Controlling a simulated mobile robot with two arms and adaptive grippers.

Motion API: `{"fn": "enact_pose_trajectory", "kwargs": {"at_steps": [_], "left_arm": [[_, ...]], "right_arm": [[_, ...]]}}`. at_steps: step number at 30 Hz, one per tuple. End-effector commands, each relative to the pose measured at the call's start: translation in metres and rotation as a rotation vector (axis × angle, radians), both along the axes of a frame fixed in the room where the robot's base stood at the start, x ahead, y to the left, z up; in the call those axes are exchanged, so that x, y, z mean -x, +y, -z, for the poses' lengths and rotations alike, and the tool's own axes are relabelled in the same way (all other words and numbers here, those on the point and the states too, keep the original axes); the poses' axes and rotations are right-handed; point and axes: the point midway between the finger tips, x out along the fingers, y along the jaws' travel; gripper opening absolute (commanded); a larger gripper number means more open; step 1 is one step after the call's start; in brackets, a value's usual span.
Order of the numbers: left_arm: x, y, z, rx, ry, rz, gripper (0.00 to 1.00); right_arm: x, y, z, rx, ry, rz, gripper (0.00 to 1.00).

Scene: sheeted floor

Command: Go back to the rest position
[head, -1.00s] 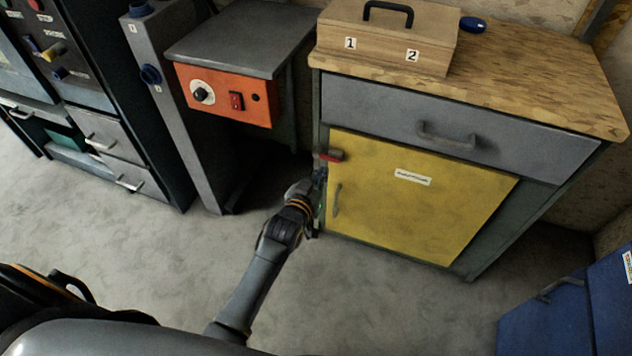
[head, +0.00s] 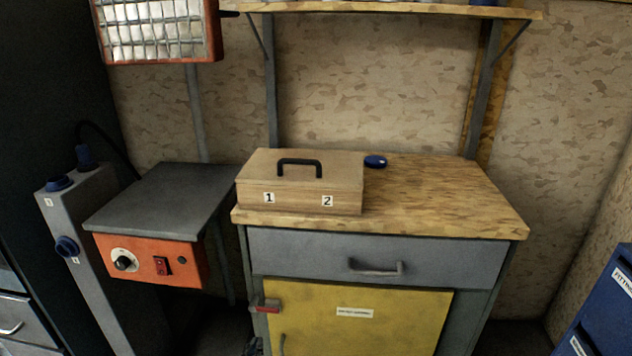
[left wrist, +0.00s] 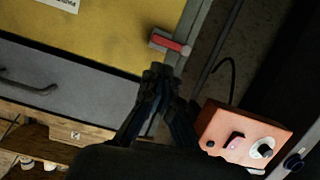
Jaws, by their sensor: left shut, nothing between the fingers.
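My left gripper (head: 252,346) shows only as a small dark piece at the bottom edge of the head view, by the cabinet's left edge. In the left wrist view my left gripper (left wrist: 160,72) is shut and empty, its dark fingertips together. The red latch (left wrist: 170,43) lies just beyond the fingertips there, and a gap or contact is hard to tell. In the head view the red latch (head: 265,308) sits at the upper left corner of the closed yellow door (head: 390,318). My right gripper is in neither view.
A wooden box (head: 300,185) with a black handle and a blue round object (head: 375,162) stand on the worktop (head: 450,205). The grey drawer (head: 310,250) is closed. An orange control box (head: 150,262) is to the left, a blue cabinet (head: 605,310) to the right.

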Motion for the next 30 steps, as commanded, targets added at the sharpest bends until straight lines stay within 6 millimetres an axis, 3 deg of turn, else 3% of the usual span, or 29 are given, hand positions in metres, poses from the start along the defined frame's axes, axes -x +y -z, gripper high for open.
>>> {"fn": "enact_pose_trajectory", "kwargs": {"at_steps": [5, 9, 12, 21, 23, 30], "left_arm": [[0.055, 0.003, 0.080, -0.054, 0.265, 0.032, 0.00], [0.126, 0.008, 0.150, -0.108, 0.538, 0.073, 0.00], [0.173, 0.012, 0.183, -0.139, 0.695, 0.097, 0.00], [0.293, 0.027, 0.239, -0.210, 1.058, 0.164, 0.00], [0.302, 0.028, 0.236, -0.213, 1.079, 0.168, 0.00], [0.340, 0.033, 0.254, -0.217, 1.111, 0.176, 0.00]], "right_arm": [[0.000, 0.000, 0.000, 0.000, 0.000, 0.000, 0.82], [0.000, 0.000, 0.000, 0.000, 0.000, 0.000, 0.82], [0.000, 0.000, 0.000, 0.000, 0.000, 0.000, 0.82], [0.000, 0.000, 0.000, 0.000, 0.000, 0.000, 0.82], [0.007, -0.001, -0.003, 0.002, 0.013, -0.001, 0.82], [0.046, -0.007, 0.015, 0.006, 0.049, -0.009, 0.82]]}}
